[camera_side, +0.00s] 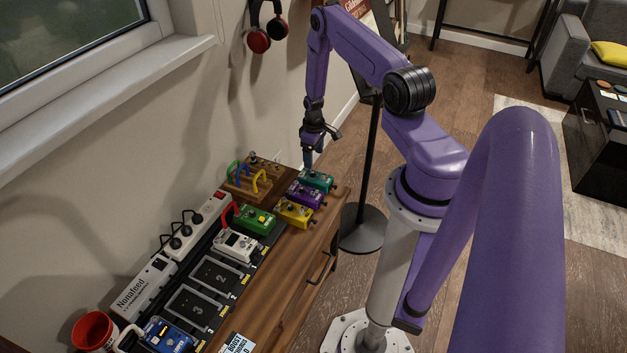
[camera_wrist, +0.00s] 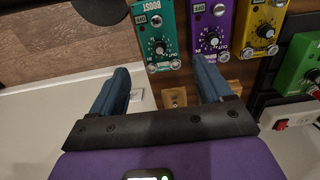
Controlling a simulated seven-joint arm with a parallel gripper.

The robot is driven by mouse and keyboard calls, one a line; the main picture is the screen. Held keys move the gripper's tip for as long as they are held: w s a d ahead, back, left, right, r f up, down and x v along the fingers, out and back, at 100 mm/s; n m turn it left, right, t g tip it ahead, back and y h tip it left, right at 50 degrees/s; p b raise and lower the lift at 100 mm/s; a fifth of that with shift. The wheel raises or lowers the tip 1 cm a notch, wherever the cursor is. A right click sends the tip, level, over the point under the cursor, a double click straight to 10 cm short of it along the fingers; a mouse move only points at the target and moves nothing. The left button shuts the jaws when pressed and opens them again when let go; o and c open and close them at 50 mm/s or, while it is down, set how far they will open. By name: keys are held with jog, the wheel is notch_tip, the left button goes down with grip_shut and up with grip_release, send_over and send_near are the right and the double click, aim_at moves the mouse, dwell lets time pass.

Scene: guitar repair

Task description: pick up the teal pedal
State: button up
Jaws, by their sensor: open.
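The teal pedal (camera_side: 316,180) sits at the far end of the wooden cabinet top, beside a purple pedal (camera_side: 305,195). In the wrist view the teal pedal (camera_wrist: 157,35) has a "BOOST" label and shows at the top, slightly left of centre. My gripper (camera_side: 308,165) hangs above the cabinet's far end, close to the teal pedal on its left. In the wrist view my gripper (camera_wrist: 163,80) has its two blue fingers spread apart, with nothing held between them. The teal pedal lies beyond the fingertips. The exact height gap is hard to tell.
A yellow pedal (camera_side: 293,213) stands close to the purple one. A green pedal (camera_side: 255,219) and a white pedal (camera_side: 235,245) are on the pedalboard. A wooden block with coloured cables (camera_side: 247,182) is near the wall. A dark stand (camera_side: 362,225) rises beyond the cabinet.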

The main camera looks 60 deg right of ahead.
aim_at(313, 172)
jog(key=shift+w+f, duration=0.1)
jog(key=shift+f, duration=5.2)
jog(key=shift+d, duration=0.1)
jog(key=c, duration=1)
jog(key=shift+r, duration=0.15)
